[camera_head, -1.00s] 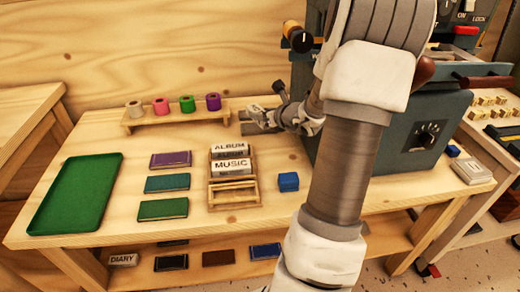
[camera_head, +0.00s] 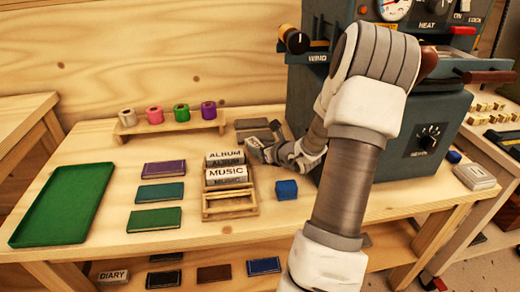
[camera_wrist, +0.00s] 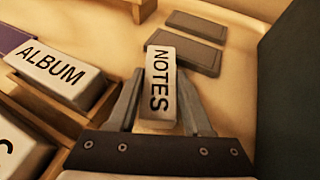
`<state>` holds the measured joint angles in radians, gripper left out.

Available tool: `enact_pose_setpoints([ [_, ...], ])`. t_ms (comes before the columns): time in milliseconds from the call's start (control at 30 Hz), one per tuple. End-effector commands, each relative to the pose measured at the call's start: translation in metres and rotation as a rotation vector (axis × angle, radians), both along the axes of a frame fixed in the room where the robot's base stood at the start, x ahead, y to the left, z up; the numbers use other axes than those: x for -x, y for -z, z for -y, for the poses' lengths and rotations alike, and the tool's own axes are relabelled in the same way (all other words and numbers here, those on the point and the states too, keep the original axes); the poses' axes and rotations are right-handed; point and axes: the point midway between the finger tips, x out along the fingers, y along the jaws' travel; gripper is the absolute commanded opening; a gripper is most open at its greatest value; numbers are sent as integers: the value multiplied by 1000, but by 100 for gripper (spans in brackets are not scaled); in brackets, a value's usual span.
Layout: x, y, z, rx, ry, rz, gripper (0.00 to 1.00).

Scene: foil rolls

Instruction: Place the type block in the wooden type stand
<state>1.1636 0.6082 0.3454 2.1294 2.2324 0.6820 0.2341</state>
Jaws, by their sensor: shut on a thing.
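My gripper (camera_wrist: 160,108) is shut on a white type block lettered NOTES (camera_wrist: 158,68), held between its two fingers in the wrist view. In the head view my gripper (camera_head: 262,152) is just right of the back of the wooden type stand (camera_head: 230,212). The stand holds an ALBUM block (camera_head: 224,157) at the back and a MUSIC block (camera_head: 227,175) in front of it. The front part of the stand is empty. The wrist view shows the ALBUM block (camera_wrist: 58,72) to the left of the held block, apart from it.
A blue cube (camera_head: 286,190) sits right of the stand. Purple, teal and green books (camera_head: 155,218) and a green tray (camera_head: 62,205) lie left. A rack of foil rolls (camera_head: 170,130) stands behind. The grey machine (camera_head: 430,130) is at right. Grey plates (camera_wrist: 185,45) lie beyond the held block.

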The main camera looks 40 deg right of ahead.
Motion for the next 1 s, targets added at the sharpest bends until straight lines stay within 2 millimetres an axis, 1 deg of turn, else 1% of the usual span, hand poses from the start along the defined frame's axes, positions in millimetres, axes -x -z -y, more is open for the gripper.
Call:
enact_pose_setpoints([
  [67, -1, -1, 0, 1, 0, 2, 0],
  [200, -1, 4, 0, 2, -2, 2, 0],
  [233, 0, 3, 0, 0, -1, 0, 55],
  [367, 0, 3, 0, 0, -1, 0, 78],
  [400, 0, 3, 0, 0, -1, 0, 80],
  [633, 0, 3, 0, 0, 0, 0, 80],
  [767, 0, -2, 0, -1, 0, 0, 80],
  [867, 13, -9, -1, 1, 3, -1, 80],
  [1000, 40, -24, -5, 2, 4, -1, 80],
])
